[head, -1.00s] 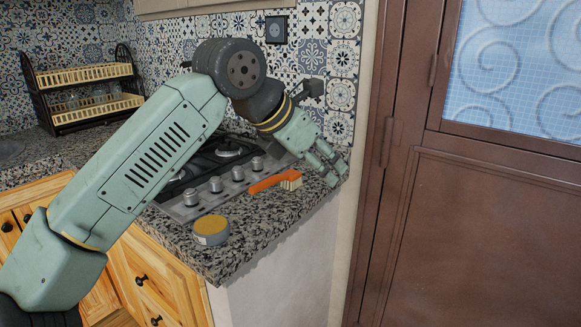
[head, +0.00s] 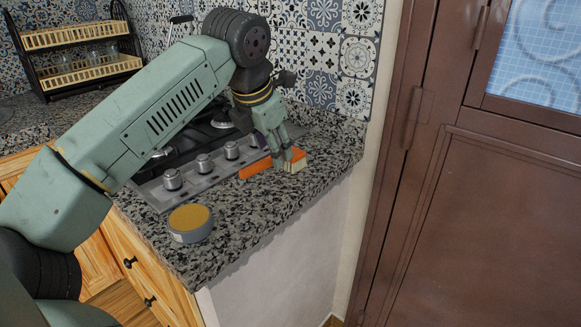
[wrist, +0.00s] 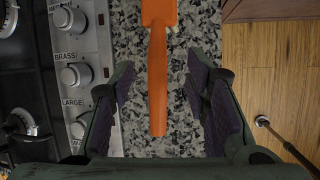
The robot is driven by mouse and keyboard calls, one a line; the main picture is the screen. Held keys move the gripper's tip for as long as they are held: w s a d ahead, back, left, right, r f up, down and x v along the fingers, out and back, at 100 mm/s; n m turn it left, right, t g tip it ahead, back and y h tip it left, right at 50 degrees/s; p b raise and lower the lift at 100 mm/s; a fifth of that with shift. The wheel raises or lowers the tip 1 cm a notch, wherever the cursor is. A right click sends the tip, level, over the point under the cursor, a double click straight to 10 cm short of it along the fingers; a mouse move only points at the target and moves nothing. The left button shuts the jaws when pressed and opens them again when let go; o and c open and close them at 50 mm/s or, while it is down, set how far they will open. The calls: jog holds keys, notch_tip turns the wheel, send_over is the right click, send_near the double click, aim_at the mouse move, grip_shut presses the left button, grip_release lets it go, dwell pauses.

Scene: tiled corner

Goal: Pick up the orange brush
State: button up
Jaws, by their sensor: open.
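The orange brush (head: 258,169) with pale bristles lies on the speckled granite counter, beside the stove's front panel. In the wrist view the orange brush (wrist: 158,75) runs up the middle of the picture, its handle end between my open fingers and its wide head cut off at the top edge. In the wrist view my gripper (wrist: 160,105) is open, with one finger on each side of the handle and clear gaps to both.
The stove (head: 205,165) with its knobs borders the brush on the left. A round tin with a yellow top (head: 190,222) stands near the counter's front corner. The granite counter (head: 240,215) is bare between them. A dish rack (head: 85,70) stands at the back left.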

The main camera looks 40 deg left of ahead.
jog(key=b+x, duration=0.2)
jog(key=x, duration=0.3)
jog(key=shift+a+f, duration=0.15)
jog(key=shift+f, duration=0.05)
grip_shut()
dwell(0.3)
jog(key=shift+r, duration=0.1)
